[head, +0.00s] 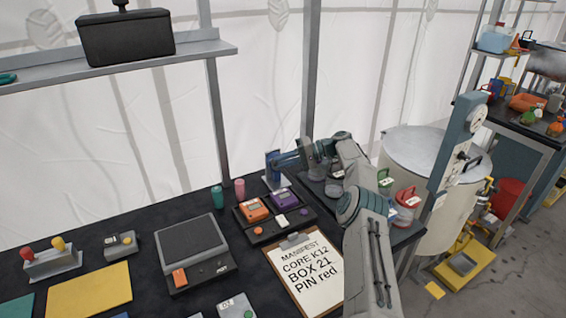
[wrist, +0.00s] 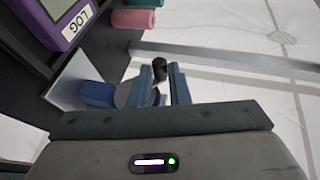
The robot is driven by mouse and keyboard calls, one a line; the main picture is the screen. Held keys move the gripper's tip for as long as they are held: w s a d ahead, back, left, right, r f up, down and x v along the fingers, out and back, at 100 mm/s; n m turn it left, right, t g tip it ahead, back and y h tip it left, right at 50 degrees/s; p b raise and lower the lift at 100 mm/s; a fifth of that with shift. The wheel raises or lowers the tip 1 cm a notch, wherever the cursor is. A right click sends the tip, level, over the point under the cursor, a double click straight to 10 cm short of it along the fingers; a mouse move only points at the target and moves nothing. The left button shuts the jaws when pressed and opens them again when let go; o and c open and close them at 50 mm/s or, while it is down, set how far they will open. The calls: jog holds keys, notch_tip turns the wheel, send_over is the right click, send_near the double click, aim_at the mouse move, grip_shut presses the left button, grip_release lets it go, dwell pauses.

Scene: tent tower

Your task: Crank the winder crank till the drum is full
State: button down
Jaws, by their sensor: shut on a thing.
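The winder (head: 271,168) is a small blue unit at the back edge of the dark table in the head view. In the wrist view its blue body (wrist: 97,94) sits on a pale plate, with a greyish round part (wrist: 124,94), perhaps the drum, partly hidden behind my fingers. My gripper (head: 284,160) reaches it from the right. In the wrist view my gripper (wrist: 162,75) is shut on the crank's black knob (wrist: 160,67), which shows between the fingertips. How full the drum is cannot be made out.
A tray with an orange device (head: 252,210) and a purple device (head: 284,199) lies close in front of the winder. Teal (head: 217,199) and pink (head: 239,189) cylinders stand left of it. A tent wall and post are close behind. A manifest clipboard (head: 303,268) lies nearer.

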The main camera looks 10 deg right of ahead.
dwell(0.3)
jog(key=c, duration=1.4)
grip_release()
jog(key=shift+a, duration=0.1)
jog(key=shift+o, duration=0.2)
notch_tip(320, 180, up, 3)
jog(key=shift+b, duration=0.5)
jog(key=shift+o, duration=1.1)
jog(key=d+r, duration=0.1)
jog(key=d+r+b, duration=0.1)
jog(key=d, duration=0.1)
jog(key=shift+s+r+b, duration=0.3)
jog(key=shift+s+r, duration=0.05)
jog(key=shift+r, duration=0.05)
jog(key=s+d+r, duration=0.2)
jog(key=s+d+r+b, duration=0.1)
jog(key=s+d+r, duration=0.1)
jog(key=s+d, duration=0.1)
jog(key=shift+d+r, duration=0.2)
jog(key=shift+d, duration=0.1)
jog(key=shift+c, duration=1.1)
jog(key=shift+s+d+r, duration=0.3)
jog(key=shift+d+r, duration=0.1)
jog(key=shift+d, duration=0.25)
